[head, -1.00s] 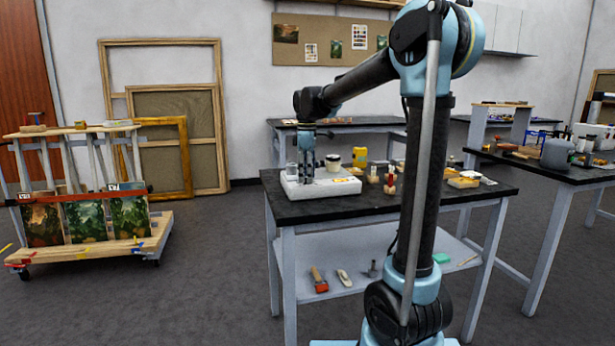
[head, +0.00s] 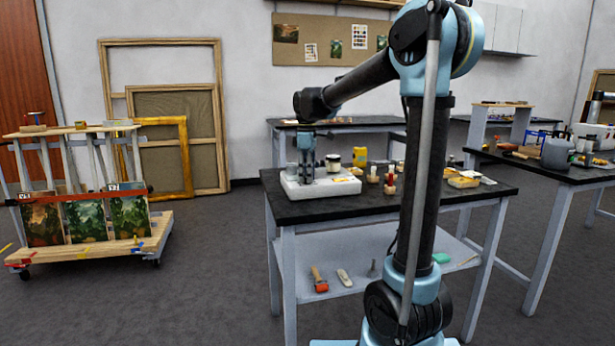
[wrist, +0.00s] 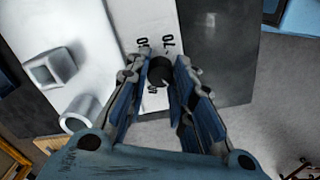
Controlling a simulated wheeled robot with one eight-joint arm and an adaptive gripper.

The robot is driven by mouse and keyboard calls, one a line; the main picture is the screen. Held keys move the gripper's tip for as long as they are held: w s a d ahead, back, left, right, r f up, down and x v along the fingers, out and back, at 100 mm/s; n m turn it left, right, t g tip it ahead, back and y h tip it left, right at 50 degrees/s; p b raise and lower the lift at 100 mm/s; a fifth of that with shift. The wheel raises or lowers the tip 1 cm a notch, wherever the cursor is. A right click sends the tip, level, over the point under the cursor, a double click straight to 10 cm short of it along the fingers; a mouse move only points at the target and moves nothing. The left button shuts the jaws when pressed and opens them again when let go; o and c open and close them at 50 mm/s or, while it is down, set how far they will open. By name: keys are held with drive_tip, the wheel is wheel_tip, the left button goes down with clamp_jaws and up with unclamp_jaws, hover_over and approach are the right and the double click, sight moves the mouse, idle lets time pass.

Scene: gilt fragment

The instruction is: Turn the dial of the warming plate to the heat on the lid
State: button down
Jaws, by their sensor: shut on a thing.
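The warming plate (head: 335,187) is a low white box at the left end of the dark-topped table. In the wrist view its white panel (wrist: 150,25) carries a round black dial (wrist: 160,72) with printed numbers around it. A "70" reads at its upper right; the others are partly hidden or blurred. My gripper (wrist: 158,80) points down at the panel with a finger on either side of the dial, shut on it. A jar (head: 333,163) shows at the plate, behind my gripper. No heat marking on a lid is legible.
The table (head: 420,200) also holds a yellow container (head: 360,157) and several small items right of the plate. Its lower shelf (head: 345,255) holds a red-handled tool (head: 319,280). A cart with paintings (head: 85,220) stands at the left, with clear floor between.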

drive_tip(key=m, duration=0.6)
drive_tip(key=shift+w+m, duration=0.15)
drive_tip(key=shift+m, duration=0.15)
drive_tip(key=m, duration=1.2)
drive_tip(key=shift+m, duration=0.3)
drive_tip(key=m, duration=0.6)
drive_tip(key=c, duration=1.3)
unclamp_jaws()
drive_tip(key=shift+c, duration=0.2)
drive_tip(key=shift+r, duration=0.1)
